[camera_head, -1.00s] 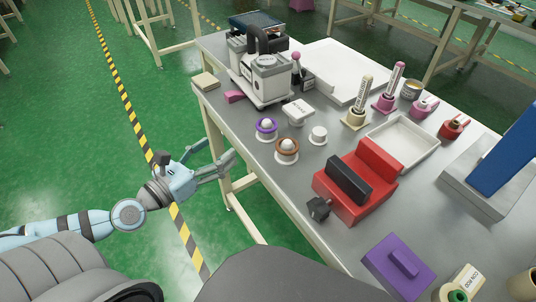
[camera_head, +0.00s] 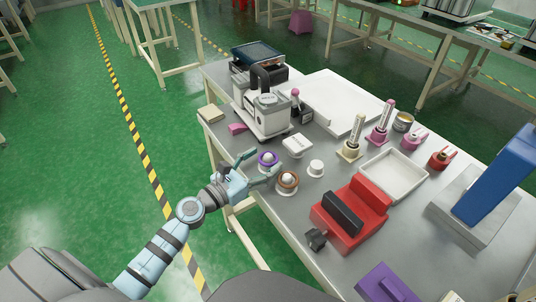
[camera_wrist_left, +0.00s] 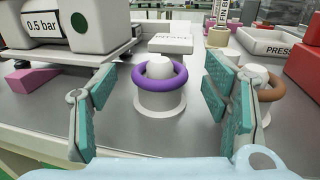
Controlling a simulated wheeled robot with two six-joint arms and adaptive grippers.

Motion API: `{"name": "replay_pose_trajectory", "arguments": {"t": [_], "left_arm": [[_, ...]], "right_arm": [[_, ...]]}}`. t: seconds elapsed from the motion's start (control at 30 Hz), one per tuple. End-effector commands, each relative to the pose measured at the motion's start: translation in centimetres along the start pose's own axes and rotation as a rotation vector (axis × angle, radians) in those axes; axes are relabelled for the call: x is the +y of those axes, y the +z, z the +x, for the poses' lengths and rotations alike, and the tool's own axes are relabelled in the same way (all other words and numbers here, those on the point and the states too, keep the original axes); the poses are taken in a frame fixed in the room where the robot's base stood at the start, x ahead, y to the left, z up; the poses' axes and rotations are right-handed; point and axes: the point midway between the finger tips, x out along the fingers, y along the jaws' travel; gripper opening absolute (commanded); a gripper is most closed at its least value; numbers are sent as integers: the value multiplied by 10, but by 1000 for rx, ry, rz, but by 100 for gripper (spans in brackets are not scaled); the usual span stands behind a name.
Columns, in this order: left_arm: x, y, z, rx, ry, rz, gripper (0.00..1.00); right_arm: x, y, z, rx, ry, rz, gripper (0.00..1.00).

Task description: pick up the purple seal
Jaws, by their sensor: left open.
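The purple seal (camera_head: 267,163) is a ring seated around a white stand with a rounded top, near the table's left edge in the head view. In the left wrist view the purple seal (camera_wrist_left: 160,95) is in the middle, level around the stand. My left gripper (camera_head: 259,165) is at the table edge beside it. In the wrist view my left gripper (camera_wrist_left: 160,108) is open, with one teal-padded finger to each side of the seal and a gap on both sides. The right gripper is in neither view.
A brown ring on a similar stand (camera_head: 287,180) is close by on the right, behind my right-hand finger in the wrist view. A white labelled block (camera_head: 297,145) and a white cap (camera_head: 316,168) stand behind. A red block (camera_head: 349,222) lies further right.

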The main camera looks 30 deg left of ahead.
Motion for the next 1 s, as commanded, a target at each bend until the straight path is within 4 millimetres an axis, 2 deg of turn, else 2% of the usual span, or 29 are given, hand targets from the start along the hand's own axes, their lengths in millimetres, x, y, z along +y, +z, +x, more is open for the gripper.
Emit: {"name": "replay_pose_trajectory", "arguments": {"t": [0.03, 0.13, 0.33, 0.57, 0.87, 1.0], "left_arm": [[0, 0, 10, -3, 1, -3, 69], [0, 0, 22, -2, 0, -2, 69], [0, -1, 23, 0, 0, 0, 69], [0, 0, 23, 0, 0, 0, 33], [0, 0, 23, 0, 0, 0, 33], [0, 7, 23, 0, 0, 1, 33]], "right_arm": [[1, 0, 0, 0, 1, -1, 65], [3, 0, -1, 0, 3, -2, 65], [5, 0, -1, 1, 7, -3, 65], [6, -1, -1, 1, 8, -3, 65], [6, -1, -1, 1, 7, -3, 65], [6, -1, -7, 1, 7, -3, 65]]}}
